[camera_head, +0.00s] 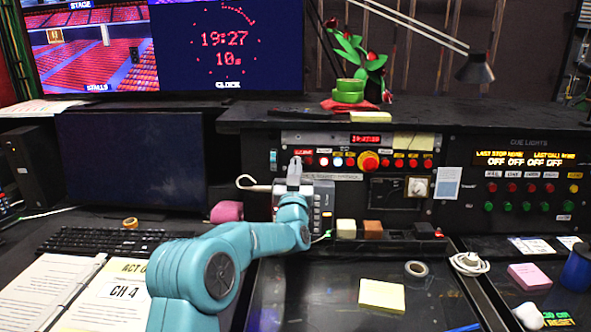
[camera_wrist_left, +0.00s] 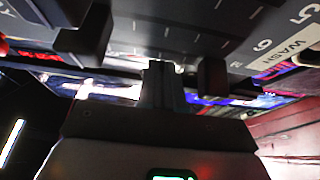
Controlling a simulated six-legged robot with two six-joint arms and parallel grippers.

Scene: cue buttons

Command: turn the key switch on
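A pale square plate with a round knob (camera_head: 418,187) sits on the upright black panel, right of the middle in the head view. It looks like the key switch, but it is too small to tell a key or its position. My left gripper (camera_head: 294,168) is in front of the panel's left part, well to the left of that plate. Its narrow fingers point up and look shut together with nothing between them. In the left wrist view the fingers (camera_wrist_left: 164,84) stand close together beside a dark panel labelled WASH (camera_wrist_left: 293,48). My right gripper is not in view.
A row of lit buttons and a red mushroom button (camera_head: 369,161) are above and left of the plate. White and brown blocks (camera_head: 373,229) and a tape roll (camera_head: 416,268) lie below. The cue lights panel (camera_head: 525,185) is right.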

